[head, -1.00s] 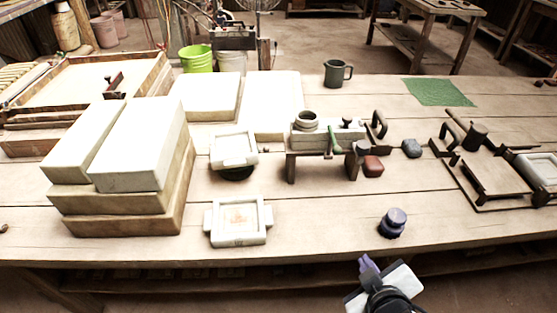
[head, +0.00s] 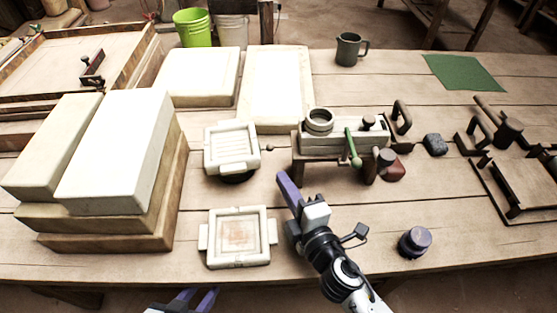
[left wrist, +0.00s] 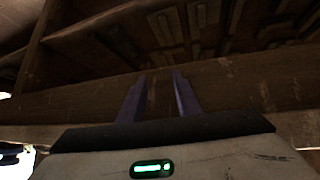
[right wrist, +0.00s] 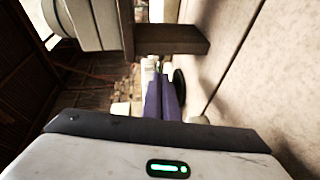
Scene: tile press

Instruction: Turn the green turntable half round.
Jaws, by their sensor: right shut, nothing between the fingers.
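A cream square mould (head: 232,146) with a ribbed face sits on a dark round base (head: 238,178), which appears to be the turntable; its green does not show. The mould hides most of the base. A dark disc edge (right wrist: 180,92) also shows in the right wrist view, beyond the fingers. My right gripper (head: 286,184) is shut and empty, right of the round base and apart from it, near the press's left leg. My left gripper (head: 196,300) is open and empty at the bottom edge; its wrist view shows its parted fingers (left wrist: 160,95) before the bench's wooden underside.
The press (head: 340,140) with a green-handled lever (head: 353,150) stands just right of my right gripper. A second cream mould (head: 239,237) lies in front. Stacked blocks (head: 125,150) stand left. A purple-topped dark pot (head: 415,241) stands at the front right.

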